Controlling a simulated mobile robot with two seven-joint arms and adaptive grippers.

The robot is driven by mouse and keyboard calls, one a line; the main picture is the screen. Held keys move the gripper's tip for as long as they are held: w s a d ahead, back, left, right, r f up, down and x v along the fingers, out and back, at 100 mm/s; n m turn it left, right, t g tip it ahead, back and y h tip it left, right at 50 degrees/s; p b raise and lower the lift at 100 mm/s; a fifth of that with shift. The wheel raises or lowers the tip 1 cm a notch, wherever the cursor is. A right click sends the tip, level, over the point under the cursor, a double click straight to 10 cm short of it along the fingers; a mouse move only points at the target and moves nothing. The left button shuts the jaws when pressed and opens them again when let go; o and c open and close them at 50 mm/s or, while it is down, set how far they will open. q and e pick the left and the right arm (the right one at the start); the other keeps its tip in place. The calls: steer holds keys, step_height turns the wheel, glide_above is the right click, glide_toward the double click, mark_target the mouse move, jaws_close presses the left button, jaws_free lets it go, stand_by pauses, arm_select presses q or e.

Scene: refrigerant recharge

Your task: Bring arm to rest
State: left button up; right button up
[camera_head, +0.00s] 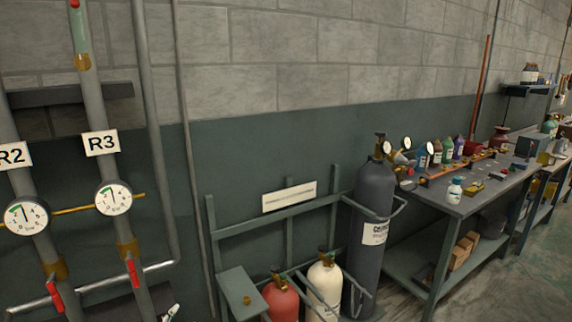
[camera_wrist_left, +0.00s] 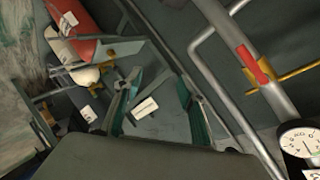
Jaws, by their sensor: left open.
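My left gripper (camera_wrist_left: 160,98) shows in the left wrist view with its two fingers spread apart. It is open, and nothing is between the fingertips. Behind it are a small shelf of the cylinder rack and a white label, both apart from the fingers as far as I can tell. In the head view only a small black and white piece shows at the bottom edge, left of the rack; I cannot tell whether it is part of my left gripper. My right gripper is in neither view.
The rack (camera_head: 288,212) holds a red cylinder (camera_head: 281,300), a cream cylinder (camera_head: 325,288) and a tall grey cylinder (camera_head: 373,195). Pipes with gauges (camera_head: 114,199) and red valve handles (camera_head: 133,273) stand at left. A cluttered workbench (camera_head: 462,207) is at right.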

arm_select(q)
steer(key=s+d+f+n+g+h, duration=0.1)
steer(key=s+d+f+n+h, duration=0.1)
steer(key=s+f, duration=0.6)
steer(key=s+d+f+n+g+h, duration=0.1)
steer(key=s+f, duration=0.7)
steer(key=s, duration=1.2)
steer(key=shift+d+f+n+g+h, duration=0.35)
steer(key=shift+d+n+h, duration=0.35)
steer(key=shift+d, duration=0.55)
